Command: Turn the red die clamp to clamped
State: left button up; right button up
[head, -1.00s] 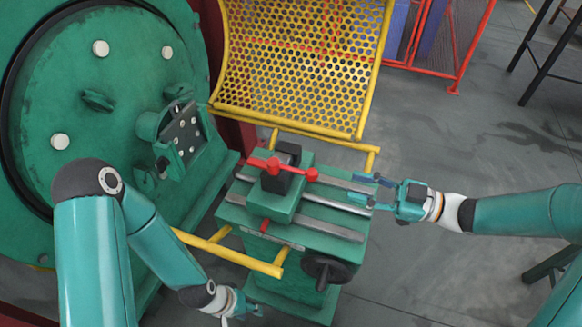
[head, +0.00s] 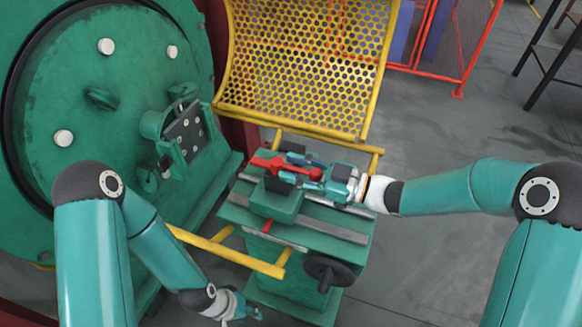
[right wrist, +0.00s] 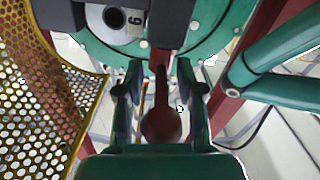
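The red die clamp (head: 268,163) is a bar handle with a ball end, on top of the green die block (head: 275,202). My right gripper (head: 292,166) is over the block, its fingers open on either side of the ball end of the handle. In the right wrist view the red ball and lever (right wrist: 161,122) lie between the two fingers (right wrist: 160,85), with a gap on both sides. My left gripper (head: 246,312) hangs low, left of the machine stand and away from the clamp; its fingers are too small to read.
A yellow perforated guard (head: 300,60) stands raised behind the block. The big green disc (head: 110,90) is at the left. A yellow rail (head: 230,252) and a black handwheel (head: 326,271) are in front. Open floor (head: 440,260) lies to the right.

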jog(key=shift+a, duration=0.15)
grip_shut()
dwell(0.4)
jog(key=shift+a, duration=0.1)
